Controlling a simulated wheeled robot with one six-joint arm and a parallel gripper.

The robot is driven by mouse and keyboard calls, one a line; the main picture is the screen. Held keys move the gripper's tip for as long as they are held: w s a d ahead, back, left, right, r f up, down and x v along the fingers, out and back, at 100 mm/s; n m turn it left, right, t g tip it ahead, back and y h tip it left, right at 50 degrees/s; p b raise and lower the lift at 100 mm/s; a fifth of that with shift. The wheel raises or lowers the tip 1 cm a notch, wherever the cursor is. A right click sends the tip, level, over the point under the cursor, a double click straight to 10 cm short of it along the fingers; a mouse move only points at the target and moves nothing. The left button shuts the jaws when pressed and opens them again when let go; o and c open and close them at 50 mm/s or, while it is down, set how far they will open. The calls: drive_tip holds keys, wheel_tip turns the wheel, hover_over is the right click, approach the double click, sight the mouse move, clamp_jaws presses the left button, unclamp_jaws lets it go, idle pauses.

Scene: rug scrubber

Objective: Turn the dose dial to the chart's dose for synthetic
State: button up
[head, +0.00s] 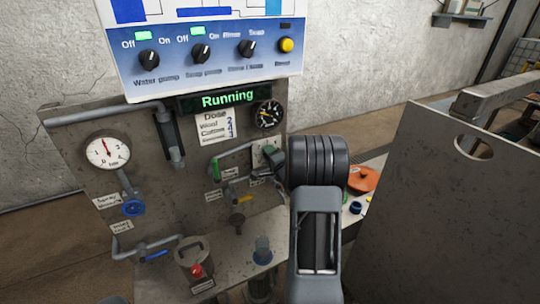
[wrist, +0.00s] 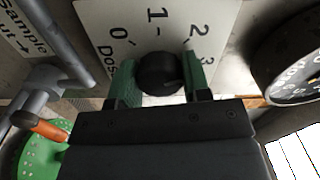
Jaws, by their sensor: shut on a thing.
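The black dose dial (wrist: 160,70) sits on a pale plate (wrist: 110,20) marked 0, 1, 2 and 3 in the wrist view. My gripper (wrist: 160,82) has its green fingers on either side of the dial and is shut on it. The dial's pointer is not clear to me. In the head view my gripper (head: 270,158) is at the panel by the dial plate (head: 259,147), hiding most of the dial. The dose chart (head: 217,126) hangs above it, with lines for wool, cotton and a third, blurred material; its numbers are too small to read surely.
A display (head: 228,100) reads "Running". A round gauge (head: 268,114) is close above my gripper; a pressure gauge (head: 107,151) is at left. Pipes and valves, including a blue wheel (head: 133,207), crowd the panel. A large grey board (head: 450,190) stands at right.

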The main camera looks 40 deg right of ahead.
drive_tip(key=shift+m+p, duration=0.5)
drive_tip(key=shift+m, duration=1.6)
drive_tip(key=o, duration=0.9)
drive_tip(key=s+b, duration=0.1)
drive_tip(key=s, duration=0.3)
drive_tip(key=s+a, duration=0.1)
drive_tip(key=s, duration=0.4)
drive_tip(key=s+b, duration=0.1)
drive_tip(key=s, duration=0.3)
drive_tip(key=shift+s+a+b, duration=0.3)
drive_tip(key=shift+s+a, duration=0.05)
drive_tip(key=shift+s, duration=0.1)
